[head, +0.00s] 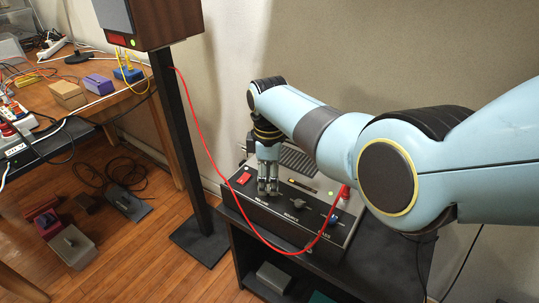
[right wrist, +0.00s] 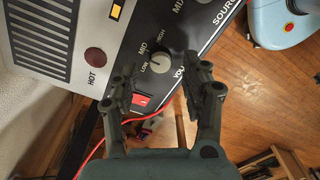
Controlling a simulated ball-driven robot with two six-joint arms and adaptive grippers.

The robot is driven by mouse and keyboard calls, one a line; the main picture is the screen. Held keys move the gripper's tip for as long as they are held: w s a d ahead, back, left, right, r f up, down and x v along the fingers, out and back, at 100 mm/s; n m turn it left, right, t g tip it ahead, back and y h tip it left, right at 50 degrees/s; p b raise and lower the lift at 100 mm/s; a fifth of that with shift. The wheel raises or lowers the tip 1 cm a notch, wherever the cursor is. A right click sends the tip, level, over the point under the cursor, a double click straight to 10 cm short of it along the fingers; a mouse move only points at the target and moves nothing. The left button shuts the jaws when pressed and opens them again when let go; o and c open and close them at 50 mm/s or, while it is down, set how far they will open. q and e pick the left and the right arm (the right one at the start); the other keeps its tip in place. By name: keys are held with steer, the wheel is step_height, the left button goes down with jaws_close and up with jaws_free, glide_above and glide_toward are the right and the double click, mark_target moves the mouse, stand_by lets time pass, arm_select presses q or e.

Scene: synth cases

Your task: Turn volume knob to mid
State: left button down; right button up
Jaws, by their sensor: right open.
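Contact cannot be told. In the head view my right gripper (head: 268,180) points down over the left part of the amplifier (head: 262,215) and hides the volume knob. My left gripper is not in view.
A red switch (head: 243,178) lies left of the gripper; a dark source knob (head: 297,203) and a blue knob (head: 331,216) lie right. A red cable (head: 216,165) loops in front of the amplifier. A speaker (head: 165,22) stands on a black post at left.

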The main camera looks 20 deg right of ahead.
mark_target(269, 188)
step_height(269, 188, up, 10)
steer(key=shift+f, duration=0.2)
stand_by(0.4)
